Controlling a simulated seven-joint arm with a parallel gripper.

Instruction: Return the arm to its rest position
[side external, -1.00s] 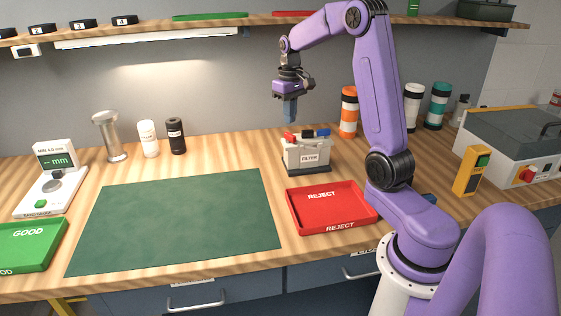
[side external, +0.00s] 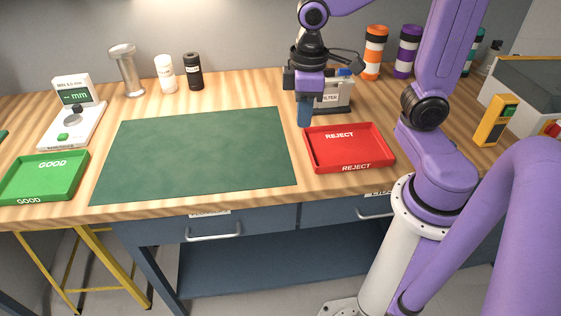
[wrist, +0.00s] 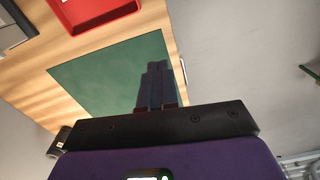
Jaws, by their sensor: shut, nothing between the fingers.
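My gripper (side external: 305,112) points down with its blue fingers shut and nothing between them. In the wrist view the fingers of my gripper (wrist: 157,68) stand together in front of the green mat. My purple arm rises from its base at the right of the bench. Both trays look empty.
The green mat (side external: 200,155) is bare. The green good tray (side external: 45,178) and a gauge (side external: 72,110) stand at the left. The filter box (side external: 335,97) is partly hidden behind my gripper. Orange and purple tubes (side external: 374,52) stand behind. A grey machine (side external: 525,88) is at the right.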

